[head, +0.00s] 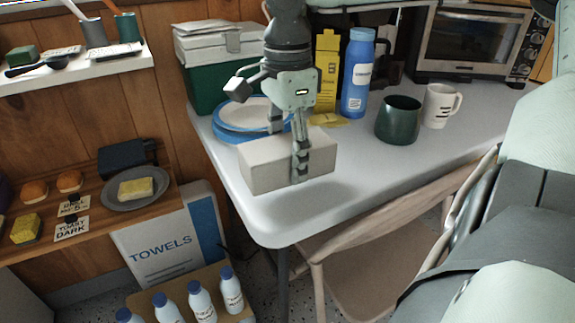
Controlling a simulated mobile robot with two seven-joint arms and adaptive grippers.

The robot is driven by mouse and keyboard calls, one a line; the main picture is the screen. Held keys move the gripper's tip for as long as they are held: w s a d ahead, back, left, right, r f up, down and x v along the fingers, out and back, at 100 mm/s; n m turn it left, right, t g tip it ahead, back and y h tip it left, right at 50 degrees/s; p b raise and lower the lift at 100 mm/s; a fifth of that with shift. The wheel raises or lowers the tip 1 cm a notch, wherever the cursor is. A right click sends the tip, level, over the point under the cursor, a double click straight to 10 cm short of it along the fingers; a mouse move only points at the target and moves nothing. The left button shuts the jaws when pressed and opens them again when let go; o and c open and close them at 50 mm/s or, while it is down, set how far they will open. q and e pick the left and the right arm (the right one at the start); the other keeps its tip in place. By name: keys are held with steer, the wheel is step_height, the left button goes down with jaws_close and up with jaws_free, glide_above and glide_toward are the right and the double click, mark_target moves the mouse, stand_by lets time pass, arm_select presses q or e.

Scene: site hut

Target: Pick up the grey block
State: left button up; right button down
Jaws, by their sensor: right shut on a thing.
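The grey block (270,166) is a pale, box-shaped piece at the left end of the white table (385,165). My right gripper (289,146) comes down from above and is shut on the block. One finger lies over its near face and the other is behind it. Whether the block rests on the table or hangs just above it, I cannot tell. My left gripper is not in view.
Blue-rimmed plates (232,132) stand close behind the block. A yellow carton (326,72), a blue bottle (357,75), a dark green mug (398,120) and a white mug (440,105) stand farther right. A chair (375,255) is at the front edge.

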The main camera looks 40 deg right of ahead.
mark_target(287, 144)
step_height(287, 144, up, 8)
steer(key=shift+w+f+p, duration=0.1)
steer(key=shift+p, duration=0.25)
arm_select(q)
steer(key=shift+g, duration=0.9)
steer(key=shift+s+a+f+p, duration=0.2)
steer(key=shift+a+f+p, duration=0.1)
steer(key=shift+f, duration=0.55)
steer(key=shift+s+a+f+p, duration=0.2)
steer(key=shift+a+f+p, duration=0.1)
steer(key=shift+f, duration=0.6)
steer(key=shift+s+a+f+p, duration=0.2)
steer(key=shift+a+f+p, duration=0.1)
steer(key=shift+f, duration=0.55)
arm_select(e)
step_height(287, 144, up, 17)
steer(key=shift+f, duration=0.1)
steer(key=shift+f, duration=0.1)
